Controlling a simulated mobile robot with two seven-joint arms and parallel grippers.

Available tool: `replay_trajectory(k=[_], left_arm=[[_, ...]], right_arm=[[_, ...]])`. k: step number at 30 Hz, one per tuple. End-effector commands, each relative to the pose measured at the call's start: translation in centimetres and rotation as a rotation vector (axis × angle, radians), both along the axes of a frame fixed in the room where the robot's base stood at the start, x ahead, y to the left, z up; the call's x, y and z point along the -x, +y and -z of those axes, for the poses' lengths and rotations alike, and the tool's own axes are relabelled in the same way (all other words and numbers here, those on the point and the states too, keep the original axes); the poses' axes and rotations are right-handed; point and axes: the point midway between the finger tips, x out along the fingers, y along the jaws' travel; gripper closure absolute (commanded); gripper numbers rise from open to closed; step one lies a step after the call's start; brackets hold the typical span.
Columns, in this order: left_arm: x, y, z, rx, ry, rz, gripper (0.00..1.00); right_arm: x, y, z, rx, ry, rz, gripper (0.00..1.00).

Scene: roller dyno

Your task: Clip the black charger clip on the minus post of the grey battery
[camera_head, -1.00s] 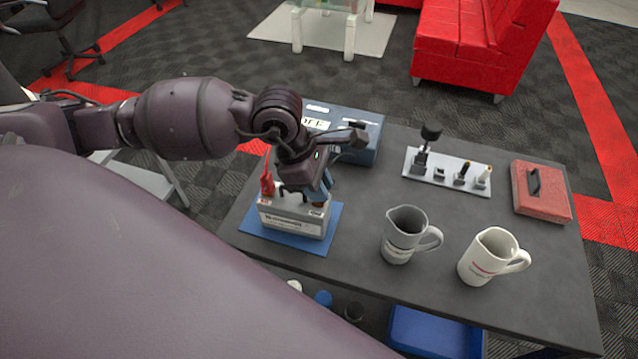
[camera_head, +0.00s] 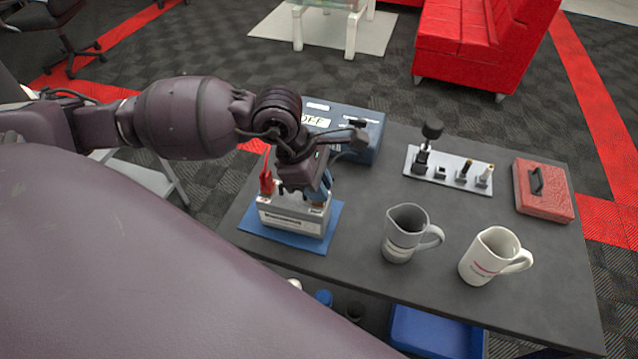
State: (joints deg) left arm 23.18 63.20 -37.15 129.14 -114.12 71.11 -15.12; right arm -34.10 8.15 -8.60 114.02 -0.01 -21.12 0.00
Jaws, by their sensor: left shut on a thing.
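The grey battery (camera_head: 291,221) stands on a blue mat (camera_head: 333,226) at the left of the dark table. A red clip (camera_head: 266,178) stands upright on the battery's left post. My left gripper (camera_head: 318,193) reaches in from the left and is low over the battery's right end. It is shut on the black charger clip, which is mostly hidden by the fingers. The minus post is hidden beneath the gripper, so I cannot tell whether the clip touches it. The blue charger box (camera_head: 368,153) with an OFF label stands behind the battery. My right gripper is not in view.
A grey mug (camera_head: 402,233) and a white mug (camera_head: 489,257) stand right of the battery. A pale tool rack (camera_head: 450,172) and a red box (camera_head: 543,190) are farther back right. A blue bin (camera_head: 436,334) sits below the table. The table's middle is bare.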

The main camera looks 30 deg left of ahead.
Motion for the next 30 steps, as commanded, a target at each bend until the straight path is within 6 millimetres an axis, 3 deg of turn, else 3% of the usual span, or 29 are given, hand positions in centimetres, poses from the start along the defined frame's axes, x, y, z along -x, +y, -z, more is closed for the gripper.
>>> replay_trajectory(k=[2, 3, 9, 22, 26, 30], left_arm=[[0.0, 0.0, 0.0, 0.0, 0.0, 0.0, 1.0], [0.0, 0.0, 0.0, 0.0, 0.0, 0.0, 0.79], [0.0, 0.0, 0.0, 0.0, 0.0, 0.0, 0.52], [0.0, 0.0, 0.0, 0.0, 0.0, 0.0, 0.52], [0.2, 0.9, -2.2, -0.002, -0.004, -0.001, 0.52], [0.5, 1.9, -4.8, -0.003, -0.005, -0.001, 0.52]], right_arm=[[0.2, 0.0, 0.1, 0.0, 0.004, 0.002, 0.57], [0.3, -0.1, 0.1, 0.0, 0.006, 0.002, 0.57], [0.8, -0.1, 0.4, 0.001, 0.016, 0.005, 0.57], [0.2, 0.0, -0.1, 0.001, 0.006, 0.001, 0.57], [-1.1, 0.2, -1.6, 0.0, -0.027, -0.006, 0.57], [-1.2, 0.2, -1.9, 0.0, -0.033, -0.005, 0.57]])
